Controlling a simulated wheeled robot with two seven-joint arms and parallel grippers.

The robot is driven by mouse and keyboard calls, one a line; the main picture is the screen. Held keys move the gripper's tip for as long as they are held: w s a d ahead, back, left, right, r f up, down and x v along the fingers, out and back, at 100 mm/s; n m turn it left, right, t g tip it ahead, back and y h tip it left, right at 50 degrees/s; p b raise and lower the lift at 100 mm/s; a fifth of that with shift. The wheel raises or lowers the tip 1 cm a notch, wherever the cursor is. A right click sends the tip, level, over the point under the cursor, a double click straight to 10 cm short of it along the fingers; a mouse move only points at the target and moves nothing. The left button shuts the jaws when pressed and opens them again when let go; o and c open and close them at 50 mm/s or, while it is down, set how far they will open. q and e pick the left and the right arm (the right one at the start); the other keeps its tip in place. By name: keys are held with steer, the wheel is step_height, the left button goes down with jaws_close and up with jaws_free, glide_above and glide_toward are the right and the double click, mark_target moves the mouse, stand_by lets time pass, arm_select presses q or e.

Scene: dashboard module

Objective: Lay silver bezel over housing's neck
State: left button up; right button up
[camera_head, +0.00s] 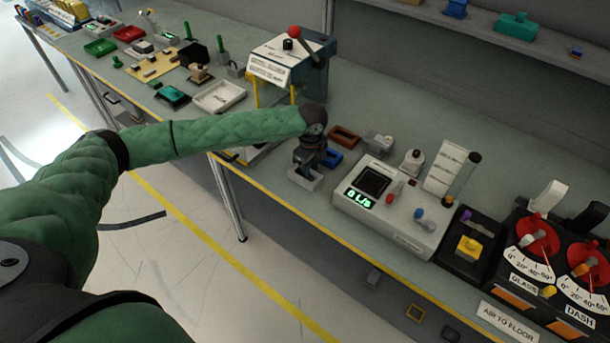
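My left arm, in a green sleeve, reaches in from the left. My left gripper (305,172) points down near the front edge of the bench, just left of the grey meter box. A small light grey piece (312,184) shows right at its fingertips; I cannot tell whether it is gripped or part of the bench setup. The fingers are too small and dark to tell open from shut. I cannot pick out the silver bezel or the housing's neck with certainty. My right gripper is not in view.
A brown-red tray (344,135) and a blue tray (329,158) lie beside the gripper. The grey meter box (408,212) with a green display stands to the right. A lever press (290,65) stands behind. A white tray (219,97) lies left.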

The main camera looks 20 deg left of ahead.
arm_select(q)
steer(key=shift+f, duration=0.15)
stand_by(0.3)
jaws_close()
